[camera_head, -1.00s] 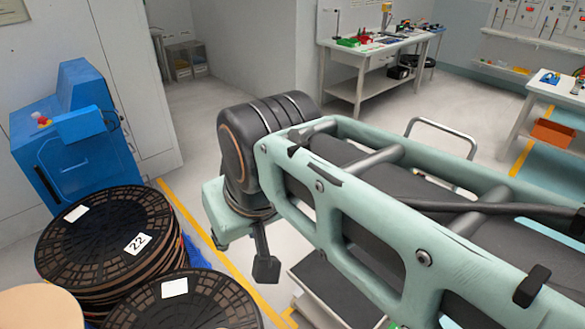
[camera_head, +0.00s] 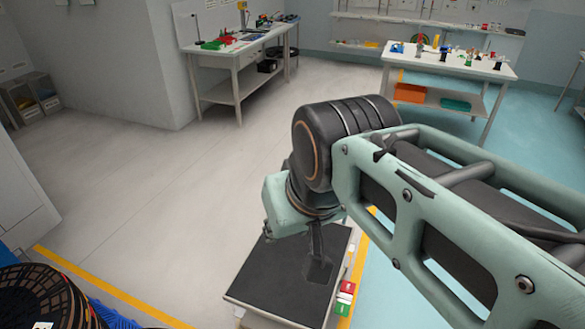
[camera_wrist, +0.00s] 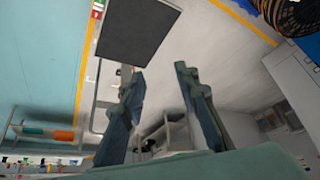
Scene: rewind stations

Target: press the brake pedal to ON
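I cannot make out a brake pedal for certain in either view. A low platform with a black top (camera_head: 265,272) stands on the floor below my arm, and the black top also shows in the wrist view (camera_wrist: 138,32). Small red and green labels (camera_head: 345,292) sit at its right side, and they show at the top left of the wrist view (camera_wrist: 97,10). My gripper (camera_wrist: 160,70) has its two fingers spread, with nothing between them. It is apart from the platform. My arm hides part of the platform's right side in the head view.
Reels (camera_head: 42,300) stand at the lower left beside a yellow floor line (camera_head: 110,290). A workbench (camera_head: 230,58) is at the back, and a table (camera_head: 450,62) with an orange bin (camera_head: 410,93) at the back right. The grey floor left of the platform is clear.

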